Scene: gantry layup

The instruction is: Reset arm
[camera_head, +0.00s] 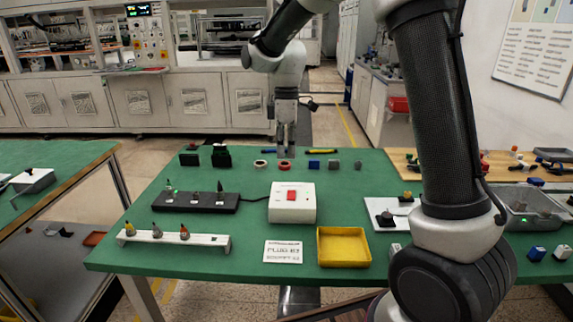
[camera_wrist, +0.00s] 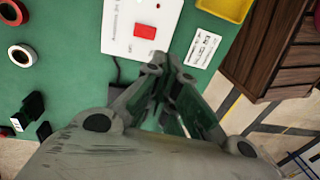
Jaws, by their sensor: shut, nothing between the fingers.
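My gripper (camera_head: 286,152) points down over the far part of the green table (camera_head: 255,225) in the head view, behind the white box with a red switch (camera_head: 292,203). In the wrist view my gripper (camera_wrist: 157,66) has its fingertips together with nothing between them. The white box also shows in the wrist view (camera_wrist: 120,40), just beyond the fingertips. My arm rises on the right of the head view and hides part of the table's right side.
A black strip (camera_head: 196,202), a white rack with several plugs (camera_head: 174,239), a printed card (camera_head: 283,252) and a yellow tray (camera_head: 343,262) lie on the table. Tape rolls (camera_head: 285,165) and small blocks line the far edge. A grey bin (camera_head: 527,220) stands at right.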

